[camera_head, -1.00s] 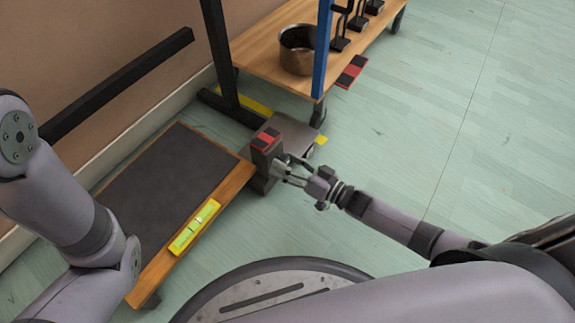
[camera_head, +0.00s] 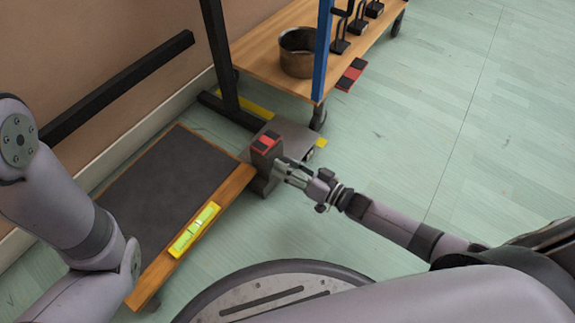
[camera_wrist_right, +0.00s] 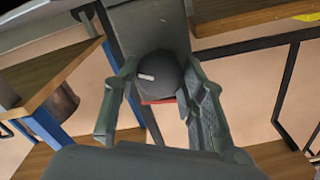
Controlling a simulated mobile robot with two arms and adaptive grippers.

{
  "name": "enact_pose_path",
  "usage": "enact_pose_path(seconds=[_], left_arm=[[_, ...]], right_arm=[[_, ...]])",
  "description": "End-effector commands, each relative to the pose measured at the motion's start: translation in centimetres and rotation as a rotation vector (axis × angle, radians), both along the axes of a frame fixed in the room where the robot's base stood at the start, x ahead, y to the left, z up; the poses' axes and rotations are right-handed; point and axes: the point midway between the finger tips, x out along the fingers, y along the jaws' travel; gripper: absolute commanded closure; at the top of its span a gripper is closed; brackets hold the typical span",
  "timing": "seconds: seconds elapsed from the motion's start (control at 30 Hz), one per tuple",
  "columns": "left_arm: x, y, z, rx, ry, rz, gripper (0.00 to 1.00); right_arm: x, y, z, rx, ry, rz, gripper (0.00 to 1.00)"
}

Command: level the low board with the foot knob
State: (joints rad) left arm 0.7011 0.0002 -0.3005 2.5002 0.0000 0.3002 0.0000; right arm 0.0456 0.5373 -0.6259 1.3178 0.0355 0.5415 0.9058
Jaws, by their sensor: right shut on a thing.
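The low board (camera_head: 160,185) is a wooden plank with a dark mat on top, at the lower left in the head view. A yellow-green spirit level (camera_head: 194,229) lies along its near right edge. A dark block with a red-marked top (camera_head: 266,144) stands at the board's right corner. My right gripper (camera_head: 281,170) reaches that block's side from the right. In the right wrist view, the round dark foot knob (camera_wrist_right: 160,77) with a pale mark sits between the fingers, which are shut on it. The head view hides the knob. My left arm shows, but its gripper does not.
A wheeled wooden shelf (camera_head: 262,72) with a metal pot (camera_head: 298,53) stands behind, beside a blue post (camera_head: 322,50). A black frame (camera_head: 222,60) rises near the wall. A grey plate (camera_head: 290,135) with yellow edges lies behind the block. The floor to the right is clear.

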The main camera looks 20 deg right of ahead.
Motion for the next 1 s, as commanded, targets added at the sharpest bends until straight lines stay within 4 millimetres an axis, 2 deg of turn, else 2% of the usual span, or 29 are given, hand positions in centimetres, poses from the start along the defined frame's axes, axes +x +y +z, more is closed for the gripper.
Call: enact_pose_path(seconds=[0.27, 0.47, 1.0], left_arm=[[0.0, 0.0, 0.3, 0.000, 0.001, 0.000, 0.60], [0.1, 0.0, 1.0, 0.000, 0.002, 0.001, 0.60], [0.1, 0.0, 2.9, 0.000, 0.002, 0.001, 0.60]], right_arm=[[0.0, 0.0, 0.1, -0.030, -0.023, -0.001, 0.90], [0.0, 0.0, 0.1, -0.115, -0.088, -0.001, 0.90], [-0.1, 0.0, 0.1, -0.506, -0.393, -0.001, 0.90]])
